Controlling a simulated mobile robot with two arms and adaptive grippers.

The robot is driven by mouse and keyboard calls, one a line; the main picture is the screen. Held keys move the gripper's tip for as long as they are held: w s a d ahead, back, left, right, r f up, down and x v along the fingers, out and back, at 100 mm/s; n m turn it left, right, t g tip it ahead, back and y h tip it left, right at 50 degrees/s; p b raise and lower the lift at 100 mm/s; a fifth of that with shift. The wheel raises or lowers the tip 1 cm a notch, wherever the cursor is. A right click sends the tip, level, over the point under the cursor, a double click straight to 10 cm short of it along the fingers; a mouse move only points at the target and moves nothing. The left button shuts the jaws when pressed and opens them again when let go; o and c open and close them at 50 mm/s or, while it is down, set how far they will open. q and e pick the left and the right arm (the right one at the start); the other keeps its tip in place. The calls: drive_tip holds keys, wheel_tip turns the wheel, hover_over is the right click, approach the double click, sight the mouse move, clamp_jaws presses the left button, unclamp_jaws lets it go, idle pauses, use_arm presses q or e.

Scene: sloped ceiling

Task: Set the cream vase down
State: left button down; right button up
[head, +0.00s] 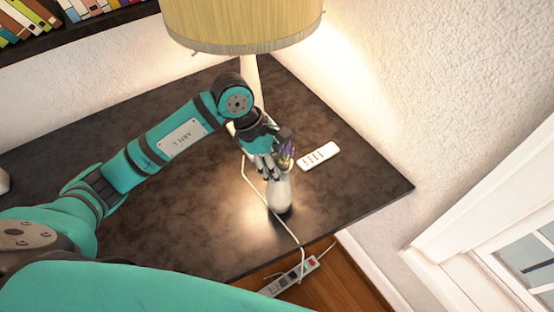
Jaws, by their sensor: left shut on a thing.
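The cream vase (279,195) is a small pale bottle-like vase with purple flowers (286,152) at its top. It looks upright, over the right part of the dark table (190,235). My left gripper (268,168) reaches in from the left and is shut on the vase near its neck. The fingers and flowers partly hide the neck. A dark patch lies right by the vase's base; I cannot tell for sure whether the base touches the table. My right gripper is not in view.
A lamp with a yellow shade (243,25) stands behind my left arm. Its white cord (256,192) runs close to the vase, over the front edge to a power strip (292,277). A white remote (318,156) lies right of the gripper. Bare table lies left and right of the vase.

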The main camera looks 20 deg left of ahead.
use_arm(q)
drive_tip(key=shift+f, duration=0.2)
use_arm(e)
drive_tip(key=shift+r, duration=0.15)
use_arm(q)
drive_tip(key=shift+f, duration=0.1)
drive_tip(key=shift+f, duration=0.1)
drive_tip(key=c, duration=0.5)
unclamp_jaws()
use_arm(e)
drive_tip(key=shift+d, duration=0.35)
